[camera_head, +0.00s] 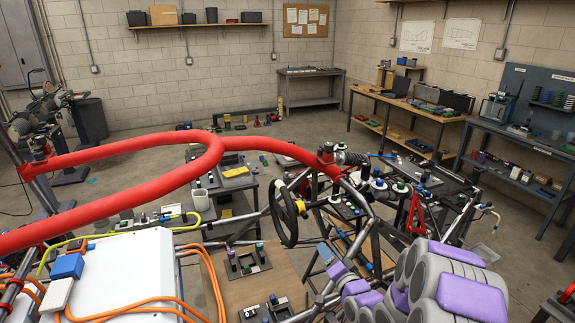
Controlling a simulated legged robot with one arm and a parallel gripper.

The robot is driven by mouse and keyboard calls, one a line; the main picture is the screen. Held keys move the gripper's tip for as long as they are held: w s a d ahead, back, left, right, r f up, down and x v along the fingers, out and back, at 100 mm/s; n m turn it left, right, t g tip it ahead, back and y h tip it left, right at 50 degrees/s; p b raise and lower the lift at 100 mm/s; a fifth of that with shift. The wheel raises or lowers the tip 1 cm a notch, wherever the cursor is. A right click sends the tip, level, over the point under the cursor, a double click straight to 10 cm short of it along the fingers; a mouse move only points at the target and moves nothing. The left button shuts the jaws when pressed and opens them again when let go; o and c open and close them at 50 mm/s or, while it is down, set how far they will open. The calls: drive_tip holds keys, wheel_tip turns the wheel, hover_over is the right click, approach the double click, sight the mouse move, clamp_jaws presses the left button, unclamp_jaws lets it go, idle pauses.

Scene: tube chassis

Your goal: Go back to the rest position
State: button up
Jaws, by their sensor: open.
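My arm (472,297), in grey and purple, fills the lower right of the head view. It looks folded close to my body. My gripper (328,254) is at the arm's small far end, just right of the picture's middle. It is open and I see nothing held in it. Its fingers are small and hard to make out against the chassis tubes behind. The tube chassis has a thick red padded tube (120,205) that loops across the left and middle. A black steering wheel (284,216) stands left of and beyond my gripper.
A brown board (222,292) with black fixtures lies left of my gripper. A white box (115,270) with orange cables is at lower left. Thin chassis tubes (372,240) surround the gripper area. Workbenches (408,105) stand at the back right. Bare floor shows between chassis and benches.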

drive_tip(key=s+a+r+n+g+h, duration=0.1)
drive_tip(key=s+g, duration=0.5)
drive_tip(key=s, duration=1)
drive_tip(key=s+a+r+n+g+h, duration=0.1)
drive_tip(key=s+r+n+g, duration=0.3)
drive_tip(key=s, duration=1.2)
drive_tip(key=s+a+r+n+g+h, duration=0.1)
drive_tip(key=s+r+g, duration=0.4)
drive_tip(key=s, duration=1.1)
drive_tip(key=n+g+h, duration=0.1)
drive_tip(key=g, duration=0.2)
drive_tip(key=shift+n+g+h, duration=0.3)
drive_tip(key=shift+n+g, duration=0.1)
drive_tip(key=shift+o, duration=0.2)
drive_tip(key=shift+a, duration=0.1)
